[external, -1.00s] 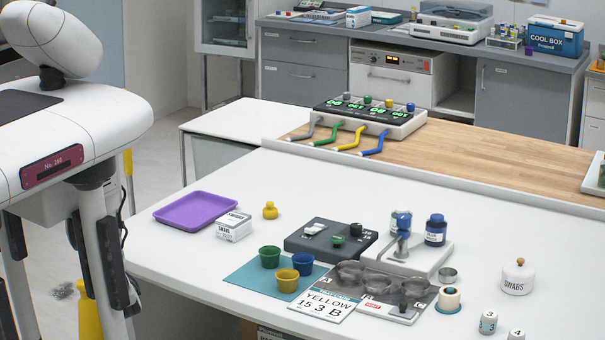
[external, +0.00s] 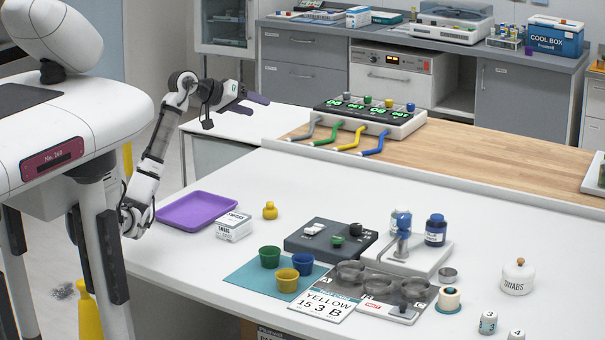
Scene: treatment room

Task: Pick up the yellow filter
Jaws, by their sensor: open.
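Several yellow things show, and I cannot tell for sure which is the filter. A small yellow knobbed piece (external: 270,210) stands on the white table beside a white box. A yellow cup (external: 287,281) stands on a teal mat with a green cup (external: 270,257) and a blue cup (external: 303,263). A small yellow cap (external: 367,100) sits on top of the display unit at the back. My gripper (external: 256,100) is open and empty, raised above the far left part of the table, well apart from all of these.
A purple tray (external: 196,211) and the white box (external: 234,227) lie at the table's left. The table's back left is clear.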

